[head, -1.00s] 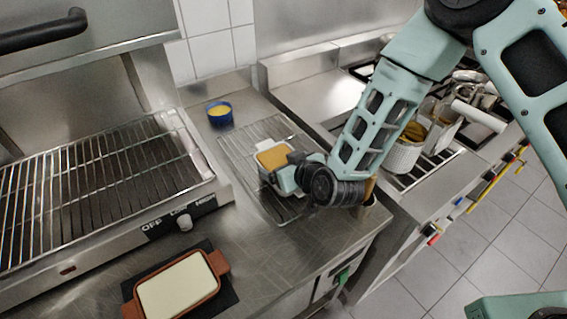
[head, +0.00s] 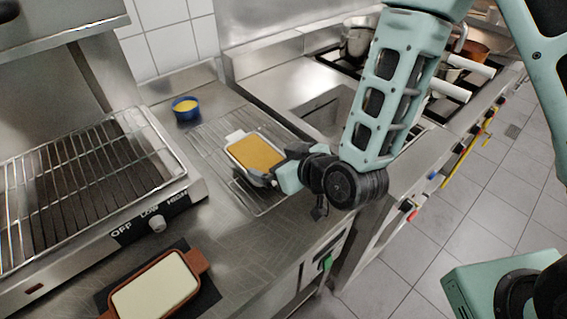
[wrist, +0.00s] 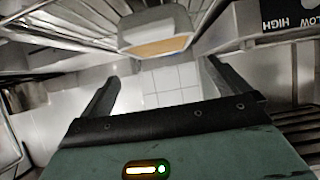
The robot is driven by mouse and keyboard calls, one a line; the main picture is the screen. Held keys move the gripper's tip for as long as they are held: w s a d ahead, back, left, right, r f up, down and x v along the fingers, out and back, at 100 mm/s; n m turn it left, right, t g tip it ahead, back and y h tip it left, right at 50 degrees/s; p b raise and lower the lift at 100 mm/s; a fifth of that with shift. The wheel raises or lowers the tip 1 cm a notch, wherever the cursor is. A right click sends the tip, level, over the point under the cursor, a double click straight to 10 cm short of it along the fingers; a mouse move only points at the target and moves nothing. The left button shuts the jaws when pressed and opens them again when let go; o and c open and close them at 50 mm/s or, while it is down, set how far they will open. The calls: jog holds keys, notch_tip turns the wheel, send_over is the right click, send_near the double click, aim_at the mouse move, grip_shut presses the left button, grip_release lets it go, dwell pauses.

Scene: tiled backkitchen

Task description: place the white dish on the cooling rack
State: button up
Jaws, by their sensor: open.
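The white dish (head: 236,135) has an orange-brown filling and a tab handle at each end. In the head view it lies on the wire cooling rack (head: 211,148), toward its near right part; its contact with the wires is hard to see. The wrist view shows the dish (wrist: 155,27) ahead of and between the spread fingers of my gripper (wrist: 162,72), with a gap to the fingertips. My gripper hides part of the rack.
A blue bowl (head: 186,113) with yellow contents stands behind the rack. A grill with a wire shelf (head: 85,170) and a knob is at left. A terracotta dish (head: 195,262) with pale filling sits on a dark mat at front left. A sink and hob lie right.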

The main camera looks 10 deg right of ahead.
jog(key=shift+v, duration=0.95)
jog(key=s+d+r+g+h, duration=0.3)
jog(key=s+d+r+g, duration=0.1)
jog(key=s, duration=0.5)
jog(key=s+d+r+n+g+h, duration=0.1)
jog(key=s+d+r+g+h, duration=0.2)
jog(key=s, duration=0.7)
notch_tip(320, 180, up, 4)
jog(key=d+g, duration=0.2)
jog(key=g, duration=0.1)
jog(key=shift+r, duration=0.15)
